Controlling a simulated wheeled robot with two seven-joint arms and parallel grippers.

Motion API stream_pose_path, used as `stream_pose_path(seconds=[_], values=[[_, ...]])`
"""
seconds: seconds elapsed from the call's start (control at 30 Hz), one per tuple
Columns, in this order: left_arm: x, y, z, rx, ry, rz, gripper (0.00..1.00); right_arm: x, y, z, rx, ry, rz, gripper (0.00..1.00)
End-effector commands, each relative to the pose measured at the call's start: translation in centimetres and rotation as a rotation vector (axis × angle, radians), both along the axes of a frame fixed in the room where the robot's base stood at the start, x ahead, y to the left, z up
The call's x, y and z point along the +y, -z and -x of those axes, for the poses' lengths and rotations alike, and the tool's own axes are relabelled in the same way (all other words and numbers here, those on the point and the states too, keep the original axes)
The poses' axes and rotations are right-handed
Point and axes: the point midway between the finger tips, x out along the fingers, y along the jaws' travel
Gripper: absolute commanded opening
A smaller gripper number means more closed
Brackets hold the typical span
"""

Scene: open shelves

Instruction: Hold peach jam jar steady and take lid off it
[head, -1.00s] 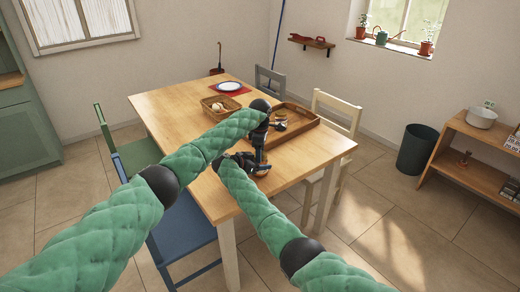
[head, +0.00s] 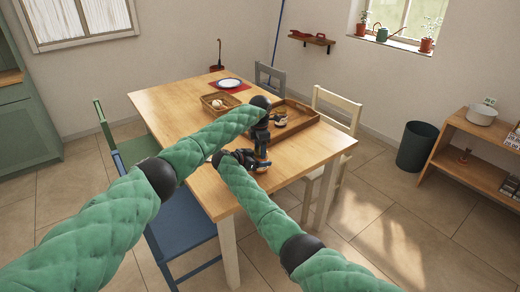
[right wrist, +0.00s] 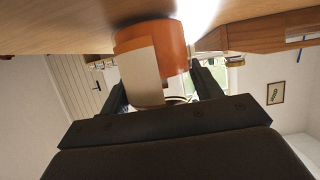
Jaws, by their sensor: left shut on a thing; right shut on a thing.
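The peach jam jar (right wrist: 152,37) is orange with a cream label and shows upside down in the right wrist view, close to the wooden table top. My right gripper (right wrist: 160,84) has a dark finger on each side of it and is shut on it. In the head view the jar (head: 262,166) is small and partly covered by the grippers near the table's front edge. My left gripper (head: 262,148) points down from above and is shut at the jar's top. The lid is hidden there, so I cannot tell whether it is apart from the jar.
The wooden table (head: 175,105) has free room at its left. A wooden tray (head: 305,113) with another small jar (head: 281,119) stands just behind my grippers. A basket (head: 220,104) and a plate (head: 229,83) are farther back. A blue chair (head: 185,225) stands at the table's near left side.

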Motion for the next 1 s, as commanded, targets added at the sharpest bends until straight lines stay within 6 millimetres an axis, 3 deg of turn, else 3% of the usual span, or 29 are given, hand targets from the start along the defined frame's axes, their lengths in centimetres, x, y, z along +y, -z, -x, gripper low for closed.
stream_pose_path(seconds=[0.7,1.0], values=[[-0.02,-0.18,-0.15,-0.002,-0.975,0.001,0.27,0.1,-0.07,0.03,-0.001,0.0,-0.001,0.0],[-0.03,-0.2,-0.18,-0.003,-1.121,0.002,0.27,0.15,-0.07,0.05,-0.001,0.0,-0.001,0.0]])
